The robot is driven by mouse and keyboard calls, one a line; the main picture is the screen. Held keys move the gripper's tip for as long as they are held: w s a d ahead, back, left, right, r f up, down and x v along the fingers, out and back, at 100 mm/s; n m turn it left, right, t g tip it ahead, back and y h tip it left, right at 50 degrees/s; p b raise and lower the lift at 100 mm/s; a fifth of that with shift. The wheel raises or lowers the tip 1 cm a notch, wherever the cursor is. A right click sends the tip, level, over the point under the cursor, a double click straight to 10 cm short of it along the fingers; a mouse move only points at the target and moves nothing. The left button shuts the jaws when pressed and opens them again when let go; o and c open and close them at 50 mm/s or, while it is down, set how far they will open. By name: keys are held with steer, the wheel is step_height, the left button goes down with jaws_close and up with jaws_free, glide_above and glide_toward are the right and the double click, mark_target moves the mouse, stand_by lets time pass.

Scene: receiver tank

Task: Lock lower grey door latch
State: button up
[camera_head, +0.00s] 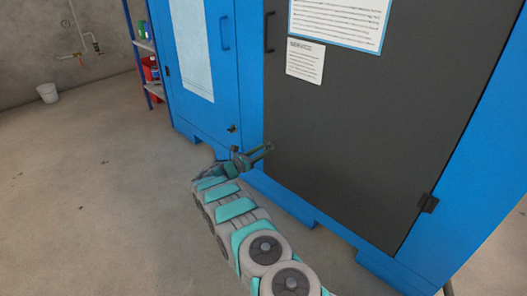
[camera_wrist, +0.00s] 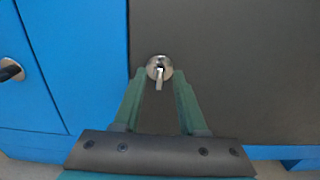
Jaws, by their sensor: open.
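The lower grey door latch is a small silver round boss with a short lever (camera_wrist: 159,72) in the wrist view. Its lever points down, tilted very slightly. It sits near the left edge of the dark grey door (camera_head: 370,130). My gripper (camera_head: 267,149) is at the lower left of that door in the head view, and hides the latch there. In the wrist view my gripper (camera_wrist: 160,80) is open, with one green finger on each side of the latch lever. I cannot tell whether a finger touches it.
A blue door (camera_head: 215,95) lies left of the grey door, with its own dark latch (camera_head: 233,128), also at the left in the wrist view (camera_wrist: 10,70). A black handle (camera_head: 269,32) is higher on the grey door. Open floor (camera_head: 90,200) lies to the left.

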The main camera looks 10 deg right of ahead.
steer(key=shift+w+d, duration=0.35)
steer(key=shift+d, duration=0.05)
jaws_close()
stand_by(0.4)
